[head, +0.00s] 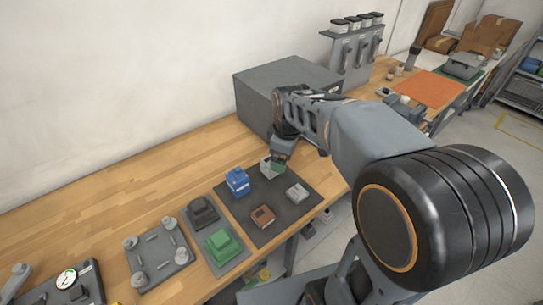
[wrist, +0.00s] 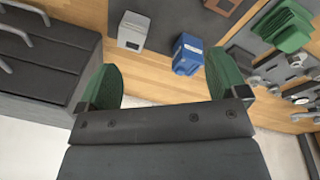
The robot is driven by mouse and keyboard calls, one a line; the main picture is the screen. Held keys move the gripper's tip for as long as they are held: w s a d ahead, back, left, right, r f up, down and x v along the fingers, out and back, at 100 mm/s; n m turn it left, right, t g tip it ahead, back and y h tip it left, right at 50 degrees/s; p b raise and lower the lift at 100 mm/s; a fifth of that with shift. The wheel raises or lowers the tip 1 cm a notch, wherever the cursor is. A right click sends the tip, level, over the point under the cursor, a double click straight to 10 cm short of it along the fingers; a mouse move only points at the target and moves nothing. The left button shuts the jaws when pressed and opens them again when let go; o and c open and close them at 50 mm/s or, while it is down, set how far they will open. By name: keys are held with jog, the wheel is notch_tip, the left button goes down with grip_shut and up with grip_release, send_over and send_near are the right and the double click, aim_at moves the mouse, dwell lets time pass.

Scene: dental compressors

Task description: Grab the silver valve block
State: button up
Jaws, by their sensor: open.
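A silver block (head: 265,168) stands at the back of the dark mat, right of a blue block (head: 237,181). In the wrist view the silver block (wrist: 132,32) shows whole, ahead of the fingertips and left of centre. My gripper (head: 279,161) is beside it in the head view and partly covers it. In the wrist view my gripper (wrist: 162,82) is open, its green fingertips wide apart with nothing between them.
A flat grey block (head: 297,192) and a brown block (head: 263,216) share the mat (head: 250,228). A large grey box (head: 265,92) stands close behind my gripper. A green block (head: 222,245) and a black block (head: 202,211) lie to the left. Bare wood lies behind the mat.

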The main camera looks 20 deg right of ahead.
jog(key=w+n+g+p, duration=0.1)
jog(key=w+n+p, duration=0.1)
jog(key=w+n, duration=0.35)
jog(key=n+g+p, duration=0.1)
jog(key=n+p, duration=0.1)
jog(key=n, duration=0.4)
send_over(265, 162)
jog(key=d, duration=0.2)
notch_tip(265, 162, down, 2)
notch_tip(265, 162, down, 8)
jog(key=shift+w+d+f+p, duration=0.1)
jog(key=shift+f+p, duration=0.05)
jog(key=shift+p, duration=0.25)
jog(key=shift+f+p, duration=1)
jog(key=shift+f, duration=1.75)
jog(key=c, duration=1.1)
jog(key=shift+r, duration=0.1)
